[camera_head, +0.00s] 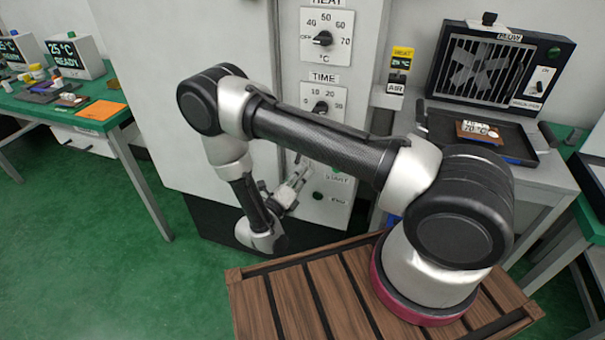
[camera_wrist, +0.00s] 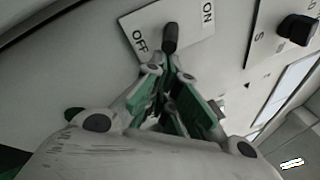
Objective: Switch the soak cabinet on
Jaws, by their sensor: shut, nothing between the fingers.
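The soak cabinet's white panel (camera_head: 345,55) stands behind my arm in the head view. In the wrist view a black switch lever (camera_wrist: 170,38) sits on a white plate (camera_wrist: 188,28) marked OFF at the left and ON at the upper right. The lever shows between the two words; I cannot tell which way it is set. My gripper (camera_wrist: 167,70) is shut and empty, its tips just below the lever in the picture. I cannot tell whether they touch it. In the head view my gripper (camera_head: 300,172) is close to the lower panel, and the switch is hidden by my arm.
The panel carries a HEAT dial (camera_head: 323,38), a TIME dial (camera_head: 321,107) and a green button (camera_head: 318,196) low down. Another black knob (camera_wrist: 297,30) shows in the wrist view. A fan unit (camera_head: 490,65) and tray stand right; a green-topped bench (camera_head: 40,108) stands left.

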